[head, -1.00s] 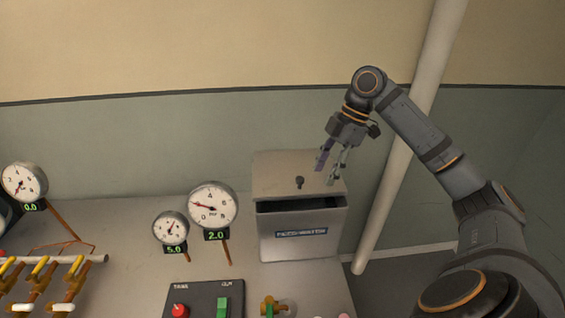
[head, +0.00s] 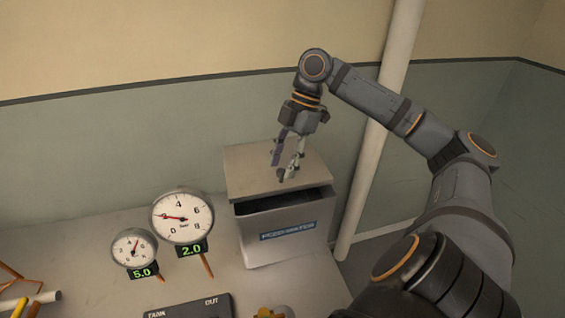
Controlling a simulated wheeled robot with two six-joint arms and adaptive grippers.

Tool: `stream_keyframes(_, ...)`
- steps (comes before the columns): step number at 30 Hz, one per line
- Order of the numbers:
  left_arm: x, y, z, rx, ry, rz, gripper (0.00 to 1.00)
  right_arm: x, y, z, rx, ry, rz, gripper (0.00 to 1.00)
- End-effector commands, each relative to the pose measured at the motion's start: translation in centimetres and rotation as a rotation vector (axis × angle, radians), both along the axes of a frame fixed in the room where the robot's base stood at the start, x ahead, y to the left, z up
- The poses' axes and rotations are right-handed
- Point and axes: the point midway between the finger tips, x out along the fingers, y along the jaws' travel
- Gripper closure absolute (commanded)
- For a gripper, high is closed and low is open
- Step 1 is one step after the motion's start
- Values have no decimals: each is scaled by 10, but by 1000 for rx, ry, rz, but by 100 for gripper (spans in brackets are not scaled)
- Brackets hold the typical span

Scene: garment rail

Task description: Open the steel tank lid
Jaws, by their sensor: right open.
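The steel tank (head: 290,244) is a grey metal box with a blue label on its front, standing at the back of the bench. Its lid (head: 250,167) is raised a little at the front, leaving a dark gap above the tank's front wall. A small dark knob (head: 281,174) stands on the lid and is partly hidden by my fingers. My right gripper (head: 284,170) points down over the lid with its fingers apart, at the knob. I cannot tell whether the fingers touch it. My left gripper is not in view.
Two round gauges stand left of the tank, a larger one (head: 182,216) reading 2.0 and a smaller one (head: 133,249) reading 5.0. A dark control panel (head: 190,308) lies in front. A pale pipe (head: 375,135) rises right of the tank.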

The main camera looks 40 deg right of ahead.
Motion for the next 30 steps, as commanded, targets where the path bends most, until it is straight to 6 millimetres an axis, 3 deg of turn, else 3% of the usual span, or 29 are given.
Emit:
stream_keyframes(4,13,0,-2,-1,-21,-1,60,0,3,-9,0,0,0,56)
stream_keyframes(11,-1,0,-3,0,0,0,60,0,4,-8,0,0,0,56)
stream_keyframes(21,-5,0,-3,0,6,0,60,0,4,-8,0,0,0,100)
stream_keyframes(30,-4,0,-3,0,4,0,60,0,4,-8,0,0,0,100)
